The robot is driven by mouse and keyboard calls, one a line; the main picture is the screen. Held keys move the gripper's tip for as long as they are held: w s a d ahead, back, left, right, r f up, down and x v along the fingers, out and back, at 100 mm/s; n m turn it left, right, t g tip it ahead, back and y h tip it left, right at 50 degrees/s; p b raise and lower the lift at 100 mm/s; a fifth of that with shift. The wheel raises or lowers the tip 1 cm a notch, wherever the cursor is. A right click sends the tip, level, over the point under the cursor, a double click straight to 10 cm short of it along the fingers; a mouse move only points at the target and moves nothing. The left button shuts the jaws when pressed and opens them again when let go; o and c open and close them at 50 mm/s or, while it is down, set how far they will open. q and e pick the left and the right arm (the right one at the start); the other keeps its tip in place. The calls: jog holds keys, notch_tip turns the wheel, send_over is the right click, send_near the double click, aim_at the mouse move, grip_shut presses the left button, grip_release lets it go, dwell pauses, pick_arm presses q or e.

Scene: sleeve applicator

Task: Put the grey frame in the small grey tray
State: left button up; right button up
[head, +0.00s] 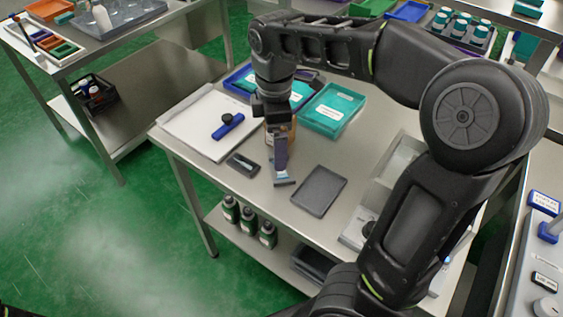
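My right arm reaches over the steel table, and my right gripper (273,120) points down near its middle. A slim grey-blue piece (281,158) extends below the gripper to just above or onto the tabletop; it may be the grey frame, but its shape is unclear. The fingers are too small and covered to show whether they grip it. A flat dark grey tray (319,191) with a low rim lies empty to the right of this piece, near the front edge. My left gripper is not in view.
A small dark rectangular item (243,164) lies left of the grey-blue piece. A white board (197,128) carries a blue-and-black tool (227,126). A teal tray (333,110) is behind; a pale divided box (397,164) is to the right. An orange-brown object stands close behind the gripper.

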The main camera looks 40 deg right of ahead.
jog(key=shift+f, duration=1.35)
notch_tip(320, 180, down, 5)
jog(key=shift+f, duration=0.1)
jog(key=shift+c, duration=0.4)
jog(key=c, duration=1.2)
jog(key=shift+o, duration=0.2)
